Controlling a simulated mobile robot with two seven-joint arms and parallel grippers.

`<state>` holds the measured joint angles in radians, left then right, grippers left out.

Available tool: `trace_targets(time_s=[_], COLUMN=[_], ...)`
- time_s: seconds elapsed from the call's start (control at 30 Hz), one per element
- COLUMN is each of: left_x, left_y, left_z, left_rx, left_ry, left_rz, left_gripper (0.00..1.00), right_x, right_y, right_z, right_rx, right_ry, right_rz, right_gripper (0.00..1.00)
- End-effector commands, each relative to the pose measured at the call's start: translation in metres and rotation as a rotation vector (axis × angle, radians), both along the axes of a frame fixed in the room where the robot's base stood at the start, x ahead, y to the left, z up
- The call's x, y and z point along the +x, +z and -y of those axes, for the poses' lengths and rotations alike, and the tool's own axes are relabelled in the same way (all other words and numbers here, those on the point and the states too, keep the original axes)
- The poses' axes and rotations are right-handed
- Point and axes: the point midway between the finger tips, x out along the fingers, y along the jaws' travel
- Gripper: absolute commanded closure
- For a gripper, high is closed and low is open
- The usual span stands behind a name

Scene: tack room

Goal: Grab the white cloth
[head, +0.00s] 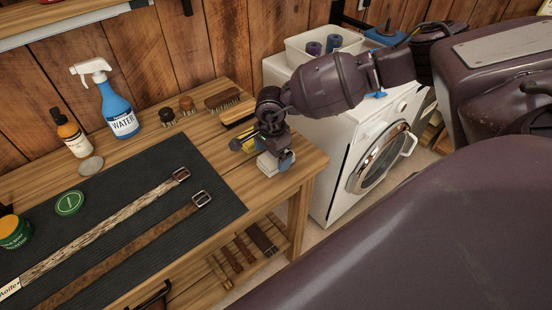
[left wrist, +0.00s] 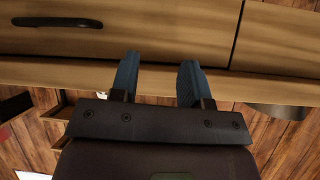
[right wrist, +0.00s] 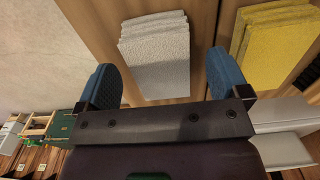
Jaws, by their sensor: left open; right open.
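The white cloth (right wrist: 155,50) lies folded in a small stack near the right end of the wooden workbench. In the head view, the cloth (head: 267,165) is partly hidden by my right gripper (head: 276,153), which is right over it. In the right wrist view, the gripper's blue fingers are apart and the cloth shows between them; I cannot tell whether they touch it. My left gripper (left wrist: 160,62) is open and empty, facing a wooden surface with a dark handle in the left wrist view. It is out of the head view.
A folded yellow cloth (right wrist: 277,42) lies beside the white one. Brushes (head: 222,99), a blue spray bottle (head: 118,108) and a dark mat (head: 140,165) with leather straps take up the bench further left. A white washing machine (head: 345,150) stands to the right of the bench.

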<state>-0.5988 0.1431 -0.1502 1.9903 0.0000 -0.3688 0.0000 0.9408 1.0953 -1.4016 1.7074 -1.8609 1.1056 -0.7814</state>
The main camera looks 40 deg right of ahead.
Motion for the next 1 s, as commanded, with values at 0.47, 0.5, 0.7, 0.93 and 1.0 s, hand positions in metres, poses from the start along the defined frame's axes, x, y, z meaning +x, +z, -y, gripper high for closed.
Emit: trace_targets(time_s=[0.47, 0.5, 0.7, 0.93, 1.0], left_x=[0.000, 0.000, -0.001, -0.002, -0.002], left_y=[0.000, 0.000, 0.000, -0.001, -0.001], left_z=[0.000, 0.000, 0.000, 0.000, 0.000], left_rx=[-0.001, -0.001, 0.000, -0.001, -0.001], left_ry=[0.001, 0.001, 0.002, 0.002, 0.002], left_rz=[0.000, 0.000, -0.002, -0.005, -0.005], left_gripper=[0.57, 0.57, 0.57, 0.57, 0.57], right_x=[0.000, 0.000, 0.000, 0.000, 0.000], right_y=[-0.025, -0.025, -0.025, -0.025, -0.025], right_z=[0.000, 0.000, 0.001, 0.001, 0.001], right_rx=[0.001, 0.001, 0.001, 0.001, 0.001], right_ry=[0.001, 0.001, 0.000, 0.000, 0.000], right_rz=[0.000, 0.000, 0.000, 0.000, 0.000], right_gripper=[0.06, 0.09, 0.40, 0.60, 0.60])
